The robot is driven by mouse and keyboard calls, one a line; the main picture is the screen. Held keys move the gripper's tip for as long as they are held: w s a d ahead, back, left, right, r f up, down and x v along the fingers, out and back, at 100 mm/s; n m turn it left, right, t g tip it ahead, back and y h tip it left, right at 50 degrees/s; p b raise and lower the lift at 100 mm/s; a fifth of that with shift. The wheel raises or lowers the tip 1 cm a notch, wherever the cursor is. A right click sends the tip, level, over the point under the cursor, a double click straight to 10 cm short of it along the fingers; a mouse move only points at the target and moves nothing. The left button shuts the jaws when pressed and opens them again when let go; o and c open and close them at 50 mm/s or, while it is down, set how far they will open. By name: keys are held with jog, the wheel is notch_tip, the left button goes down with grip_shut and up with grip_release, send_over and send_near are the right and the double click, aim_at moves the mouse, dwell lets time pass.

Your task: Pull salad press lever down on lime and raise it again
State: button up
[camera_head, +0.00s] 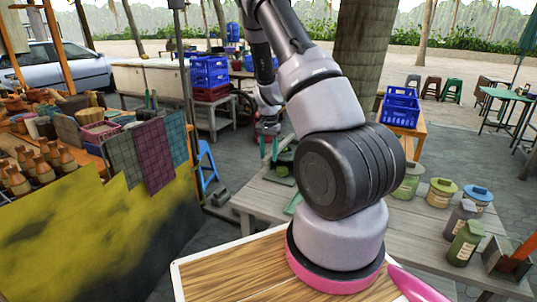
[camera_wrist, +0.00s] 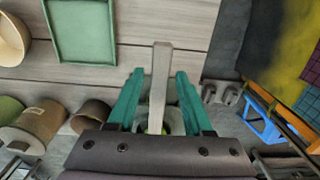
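In the wrist view, a pale upright bar (camera_wrist: 160,85), which looks like the press lever, stands between the two teal fingers of my gripper (camera_wrist: 158,100). The fingers are apart, with a narrow gap visible on each side of the bar. A small yellow-green patch (camera_wrist: 176,122) shows low between the fingers; I cannot tell whether it is the lime. The press body is mostly hidden behind my gripper.
A green tray (camera_wrist: 82,30) lies on the plank table (camera_wrist: 190,20). A beige bowl (camera_wrist: 10,42) and brown pots (camera_wrist: 42,124) are at left. In the head view, lidded canisters (camera_head: 441,192) stand at right and a blue stool (camera_head: 207,165) stands left of the table.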

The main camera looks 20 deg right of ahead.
grip_shut()
dwell(1.2)
